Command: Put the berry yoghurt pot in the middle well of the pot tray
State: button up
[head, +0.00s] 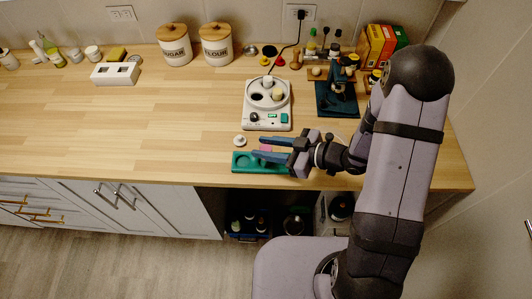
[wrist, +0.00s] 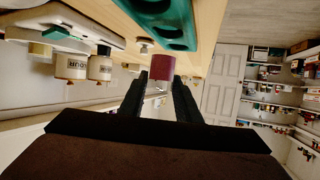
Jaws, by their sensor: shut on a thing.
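The berry yoghurt pot (wrist: 162,67) is a small magenta pot with a paler end, between my fingertips in the wrist view. It is a small pink patch (head: 266,148) in the head view. My gripper (head: 264,149) is shut on it, just above the back edge of the pot tray (head: 236,168). The tray is green and lies at the counter's front edge. Its left well shows empty; my gripper hides much of the rest in the head view. In the wrist view the tray (wrist: 128,8) is at the top, apart from the pot, with several wells.
A small white knobbed thing (head: 240,141) stands just behind the tray. The counter left of the tray is clear.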

jog(key=shift+f, duration=0.1)
jog(key=shift+f, duration=1.75)
jog(key=shift+f, duration=0.15)
jog(key=o, duration=1.1)
jog(key=shift+d+r, duration=0.1)
jog(key=shift+r, duration=0.1)
jog(key=b+v, duration=0.1)
jog(key=v, duration=1)
jog(key=shift+s+d+r, duration=0.15)
jog(key=shift+s+d, duration=0.1)
